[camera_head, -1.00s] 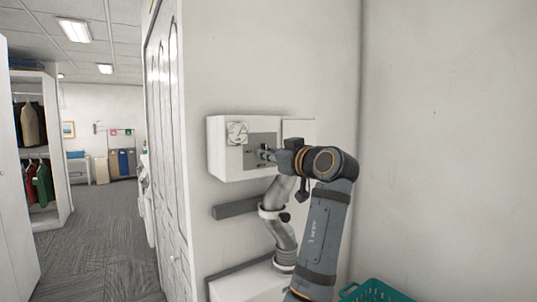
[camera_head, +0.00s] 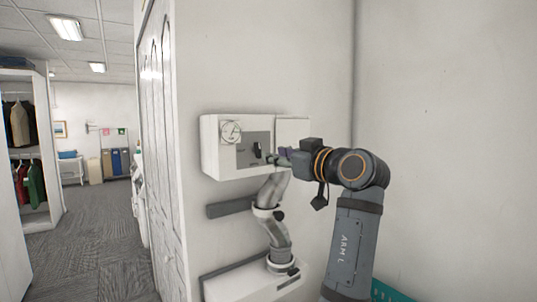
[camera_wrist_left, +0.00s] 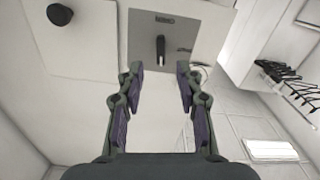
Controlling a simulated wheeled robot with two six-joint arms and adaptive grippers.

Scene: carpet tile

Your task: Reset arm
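My left gripper (camera_head: 276,159) is in front of a white wall box (camera_head: 210,150), just right of the black switch lever (camera_head: 257,149) on its grey panel (camera_head: 243,158). In the left wrist view my gripper (camera_wrist_left: 160,78) is open with nothing between its fingers. The lever (camera_wrist_left: 160,48) stands beyond the fingertips there, apart from them, on the grey panel (camera_wrist_left: 205,22). My right gripper does not show.
A teal basket (camera_head: 388,292) is at the bottom right. White doors (camera_head: 160,150) are left of the wall. A round dark knob (camera_wrist_left: 60,14) shows in the left wrist view.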

